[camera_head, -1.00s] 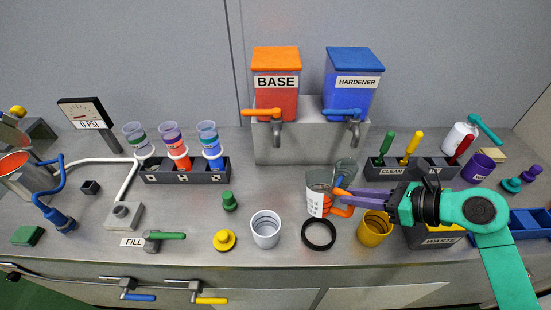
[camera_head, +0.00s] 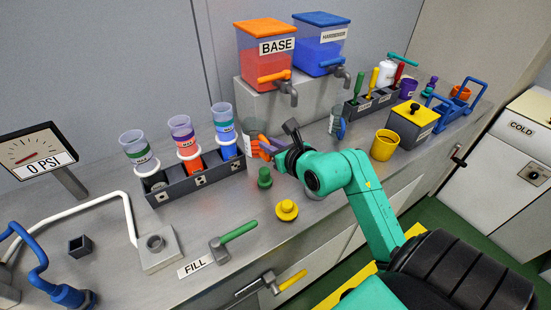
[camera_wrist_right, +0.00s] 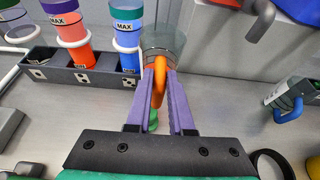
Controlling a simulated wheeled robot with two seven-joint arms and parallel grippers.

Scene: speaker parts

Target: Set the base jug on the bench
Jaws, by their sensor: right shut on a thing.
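The base jug (camera_head: 254,128) is a clear beaker with markings and an orange handle. In the head view it is just right of the rack of cups and in front of the BASE dispenser. My right gripper (camera_head: 267,148) has its purple fingers shut on the orange handle. In the right wrist view the handle (camera_wrist_right: 159,78) sits between the fingers (camera_wrist_right: 163,95), with the clear jug (camera_wrist_right: 163,38) upright beyond it. I cannot tell whether its bottom touches the bench (camera_head: 120,185). My left gripper is not in view.
The rack (camera_head: 200,182) with three cups stands close left of the jug. A green knob (camera_head: 264,177) and yellow knob (camera_head: 287,210) stand in front. The BASE dispenser (camera_head: 268,70) is behind; a blue-handled jug (camera_head: 337,122) is right.

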